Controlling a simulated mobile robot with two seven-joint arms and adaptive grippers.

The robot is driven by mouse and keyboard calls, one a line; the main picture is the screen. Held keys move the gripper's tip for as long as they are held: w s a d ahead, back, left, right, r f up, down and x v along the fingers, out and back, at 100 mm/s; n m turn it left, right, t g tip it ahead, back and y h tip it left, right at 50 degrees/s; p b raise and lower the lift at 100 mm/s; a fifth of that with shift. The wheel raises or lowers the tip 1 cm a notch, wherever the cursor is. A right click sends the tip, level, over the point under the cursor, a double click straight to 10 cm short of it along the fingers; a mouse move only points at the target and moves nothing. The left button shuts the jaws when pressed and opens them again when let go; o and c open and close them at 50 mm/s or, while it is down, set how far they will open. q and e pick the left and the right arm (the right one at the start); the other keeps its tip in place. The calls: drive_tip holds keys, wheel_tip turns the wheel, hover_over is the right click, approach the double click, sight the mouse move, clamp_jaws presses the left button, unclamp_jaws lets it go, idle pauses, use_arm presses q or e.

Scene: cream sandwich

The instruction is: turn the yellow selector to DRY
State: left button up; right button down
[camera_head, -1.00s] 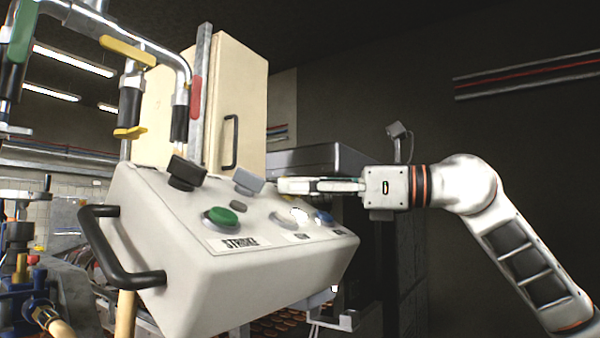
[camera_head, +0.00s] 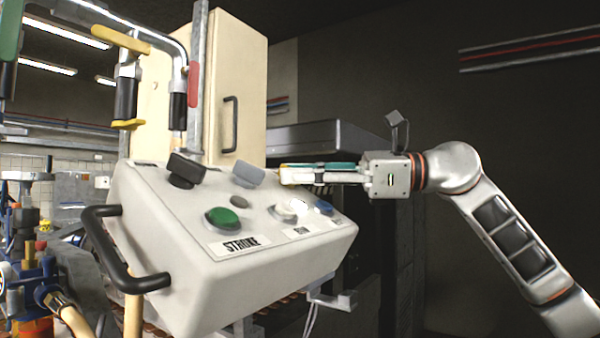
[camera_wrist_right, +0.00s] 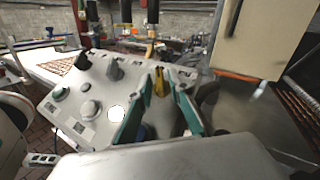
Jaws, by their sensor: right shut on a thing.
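The yellow selector (camera_wrist_right: 159,84) stands on the sloped control panel, between the two teal-padded fingers of my right gripper (camera_wrist_right: 158,88) in the right wrist view. In the head view my right gripper (camera_head: 286,175) reaches in from the right over the panel's far right part and hides most of the selector. Its fingers are shut on the selector. The panel (camera_head: 180,245) is a pale box; I cannot read a DRY mark on it. My left gripper is out of view.
A black selector (camera_head: 186,170) and a grey selector (camera_head: 248,174) stand left of the gripper. Green (camera_head: 222,217), white (camera_head: 292,208) and blue (camera_head: 323,208) buttons lie in front. A black handle (camera_head: 120,250) juts from the panel's left side. A cream cabinet (camera_head: 235,90) stands behind.

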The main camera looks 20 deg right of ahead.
drive_tip(key=c, duration=2.2)
unclamp_jaws()
drive_tip(key=shift+f, duration=0.15)
drive_tip(key=v, duration=1.2)
